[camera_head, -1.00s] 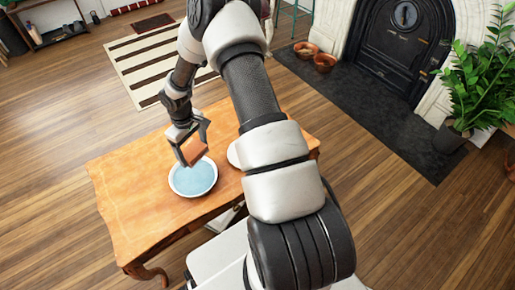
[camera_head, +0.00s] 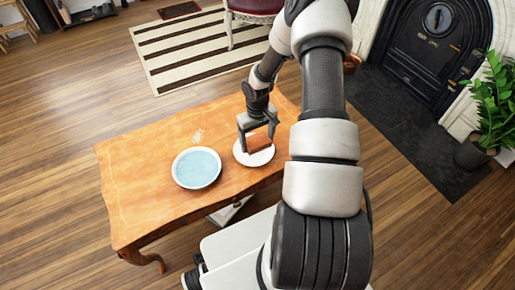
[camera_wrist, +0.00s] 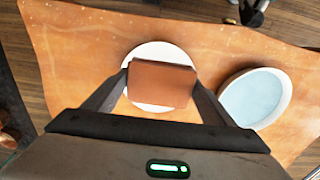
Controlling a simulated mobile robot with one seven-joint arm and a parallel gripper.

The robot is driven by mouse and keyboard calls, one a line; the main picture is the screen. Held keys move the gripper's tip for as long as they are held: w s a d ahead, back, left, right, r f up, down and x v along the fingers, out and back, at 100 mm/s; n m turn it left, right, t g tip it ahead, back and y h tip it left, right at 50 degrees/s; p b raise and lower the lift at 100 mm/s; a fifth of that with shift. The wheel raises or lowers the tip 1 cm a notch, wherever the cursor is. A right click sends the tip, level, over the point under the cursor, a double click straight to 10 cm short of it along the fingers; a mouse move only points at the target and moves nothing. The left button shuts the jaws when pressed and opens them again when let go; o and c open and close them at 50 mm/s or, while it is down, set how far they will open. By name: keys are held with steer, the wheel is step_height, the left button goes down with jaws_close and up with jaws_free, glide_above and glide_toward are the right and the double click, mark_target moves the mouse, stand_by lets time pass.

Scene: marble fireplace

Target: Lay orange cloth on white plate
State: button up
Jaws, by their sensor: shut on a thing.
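The orange cloth (camera_head: 259,142) looks like a flat brown-orange square. It also shows in the wrist view (camera_wrist: 161,84), between my fingers. My gripper (camera_head: 258,138) is shut on the cloth and holds it over the white plate (camera_head: 254,158). In the wrist view the plate's rim (camera_wrist: 157,48) shows around the cloth, and the cloth hides the plate's middle. I cannot tell whether the cloth touches the plate.
A white-rimmed dish with a light blue inside (camera_head: 196,168) stands left of the plate on the wooden table (camera_head: 135,190). The table's left part is clear. A potted plant (camera_head: 492,105) and a black fireplace (camera_head: 425,50) are at the right.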

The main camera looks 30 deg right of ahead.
mark_target(257, 146)
steer(key=shift+f+b, duration=0.5)
steer(key=shift+f, duration=1.35)
steer(key=shift+f+b, duration=0.5)
steer(key=shift+f, duration=0.1)
steer(key=o, duration=1.1)
steer(key=shift+r, duration=0.1)
step_height(257, 146, up, 13)
steer(key=p, duration=0.4)
